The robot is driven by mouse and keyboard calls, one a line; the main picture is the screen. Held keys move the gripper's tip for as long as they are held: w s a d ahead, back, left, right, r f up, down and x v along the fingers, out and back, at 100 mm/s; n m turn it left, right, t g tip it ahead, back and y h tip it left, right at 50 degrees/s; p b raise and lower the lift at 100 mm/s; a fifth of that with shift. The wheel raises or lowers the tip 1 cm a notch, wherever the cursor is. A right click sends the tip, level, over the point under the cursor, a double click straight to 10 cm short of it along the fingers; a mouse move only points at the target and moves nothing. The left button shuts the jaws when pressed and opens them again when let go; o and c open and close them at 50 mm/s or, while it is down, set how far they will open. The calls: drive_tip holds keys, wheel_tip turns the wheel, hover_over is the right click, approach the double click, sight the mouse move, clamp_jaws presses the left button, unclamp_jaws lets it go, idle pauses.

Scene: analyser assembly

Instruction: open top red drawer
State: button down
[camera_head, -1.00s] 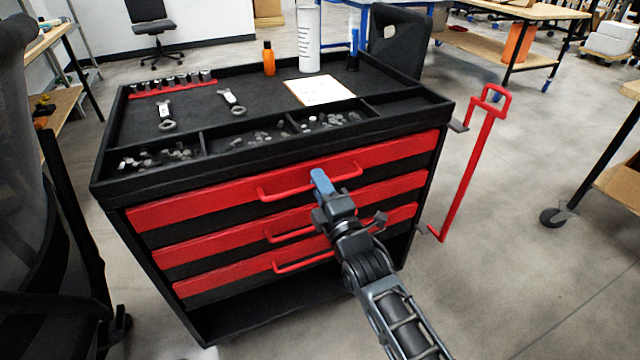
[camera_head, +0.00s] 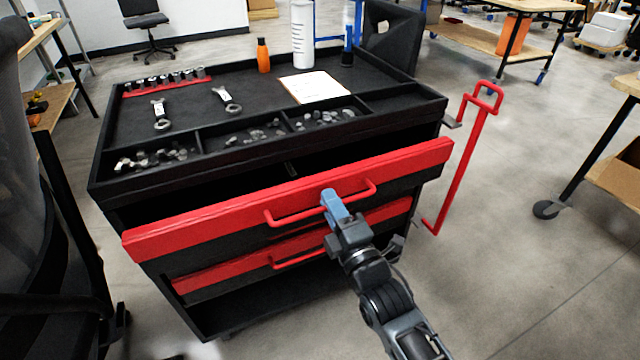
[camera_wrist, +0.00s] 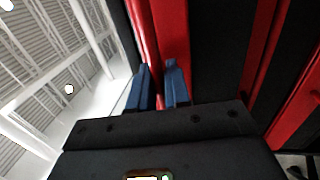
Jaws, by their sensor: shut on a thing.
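The top red drawer (camera_head: 200,225) of the black tool cart stands pulled out toward me, with a dark gap between its front and the cart body. Its red handle (camera_head: 290,217) spans the middle of the drawer front. My gripper (camera_head: 330,200) is shut on this handle, near its middle. In the wrist view the blue fingers of my gripper (camera_wrist: 160,88) stand on either side of the red handle bar (camera_wrist: 158,45). The part of the handle between the fingers is mostly hidden.
A lower red drawer (camera_head: 225,268) is shut below, its handle (camera_head: 300,256) close under my gripper. The cart top (camera_head: 190,105) holds wrenches, bottles, paper and small parts. A red push handle (camera_head: 468,150) stands at the cart's right. A chair (camera_head: 45,240) is close on the left.

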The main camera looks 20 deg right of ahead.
drive_tip(key=s+p, duration=0.2)
drive_tip(key=s, duration=2.2)
drive_tip(key=shift+s, duration=0.15)
drive_tip(key=c, duration=1.3)
unclamp_jaws()
drive_tip(key=shift+s+f, duration=0.25)
drive_tip(key=shift+s, duration=1.05)
drive_tip(key=shift+s+f, duration=0.3)
drive_tip(key=shift+s, duration=0.95)
drive_tip(key=shift+s+f, duration=0.25)
drive_tip(key=shift+s, duration=1.05)
drive_tip(key=shift+r, duration=0.1)
drive_tip(key=s+r+m+g+p, duration=0.1)
drive_tip(key=s+r+m+p, duration=0.1)
drive_tip(key=r+m, duration=0.3)
drive_tip(key=s+r+m+g+p, duration=0.2)
drive_tip(key=s+r+m, duration=0.3)
drive_tip(key=r+m, duration=0.1)
drive_tip(key=s+r+m+g+p, duration=0.2)
drive_tip(key=s+r+m, duration=0.1)
drive_tip(key=r+m, duration=0.3)
drive_tip(key=shift+s+a+m+p, duration=0.2)
drive_tip(key=shift+m+p, duration=0.15)
drive_tip(key=shift+m, duration=0.15)
